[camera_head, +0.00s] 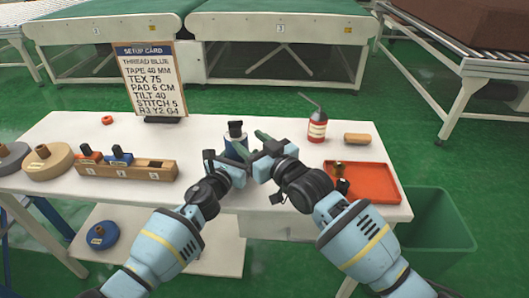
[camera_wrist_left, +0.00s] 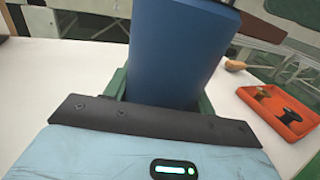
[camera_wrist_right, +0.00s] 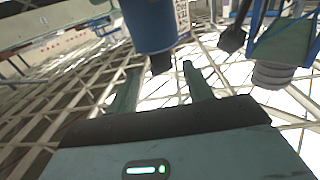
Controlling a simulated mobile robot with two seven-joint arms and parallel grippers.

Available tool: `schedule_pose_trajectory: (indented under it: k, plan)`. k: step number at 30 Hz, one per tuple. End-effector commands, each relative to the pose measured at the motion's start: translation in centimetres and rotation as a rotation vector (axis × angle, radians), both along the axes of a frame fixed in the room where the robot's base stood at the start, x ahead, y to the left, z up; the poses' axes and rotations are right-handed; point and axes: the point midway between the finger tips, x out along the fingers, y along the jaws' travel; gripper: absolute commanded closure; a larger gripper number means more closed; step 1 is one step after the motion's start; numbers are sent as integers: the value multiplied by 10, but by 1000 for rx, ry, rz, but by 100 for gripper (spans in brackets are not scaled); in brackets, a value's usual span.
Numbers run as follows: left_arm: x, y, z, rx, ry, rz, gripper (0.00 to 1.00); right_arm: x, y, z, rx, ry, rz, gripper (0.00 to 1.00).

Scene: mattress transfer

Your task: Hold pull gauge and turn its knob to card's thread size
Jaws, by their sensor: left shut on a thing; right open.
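The pull gauge (camera_head: 235,129) has a blue body and a black top. My left gripper (camera_head: 233,152) is shut on it and holds it near the middle of the table. The blue body (camera_wrist_left: 175,50) fills the upper left wrist view. In the right wrist view a blue cylinder (camera_wrist_right: 150,24) has a black knob-like end (camera_wrist_right: 160,63). My right gripper (camera_head: 260,143) is open and close beside the gauge, its fingers (camera_wrist_right: 160,86) below that end, seemingly apart from it. The setup card (camera_head: 148,82) stands at the back left and reads TEX 75. The gauge's dial reading is not visible.
An orange-red tray (camera_head: 375,187) with small dark parts lies right, near my right arm. A wooden rack (camera_head: 125,171) and tape rolls (camera_head: 50,161) are left. A green bin (camera_head: 438,235) stands beyond the right edge.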

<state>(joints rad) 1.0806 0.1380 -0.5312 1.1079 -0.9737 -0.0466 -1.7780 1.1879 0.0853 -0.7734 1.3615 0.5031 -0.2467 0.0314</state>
Motion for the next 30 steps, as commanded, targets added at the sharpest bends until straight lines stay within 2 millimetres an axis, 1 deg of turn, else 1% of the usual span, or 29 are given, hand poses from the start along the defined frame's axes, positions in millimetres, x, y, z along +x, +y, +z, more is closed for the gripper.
schedule_pose_trajectory:
  k: [1, 6, 12, 26, 27, 30]
  plan:
    - [1, 0, 3, -2, -5, -1, 88, -6, -6, -1, 0, 1, -1, 49]
    - [1, 0, 3, -2, -5, -1, 88, -21, -20, -1, 0, 1, 0, 49]
    - [1, 0, 3, -2, -5, -1, 88, -33, -30, 0, 0, 0, 0, 49]
    - [1, 0, 3, -2, -5, -1, 88, -36, -33, 0, 0, 0, 0, 49]
    - [1, 0, 3, -2, -5, -1, 44, -36, -33, 0, 0, 0, 0, 49]
    - [1, 0, 2, -1, -4, -1, 30, -36, -33, 0, 0, 0, 0, 49]
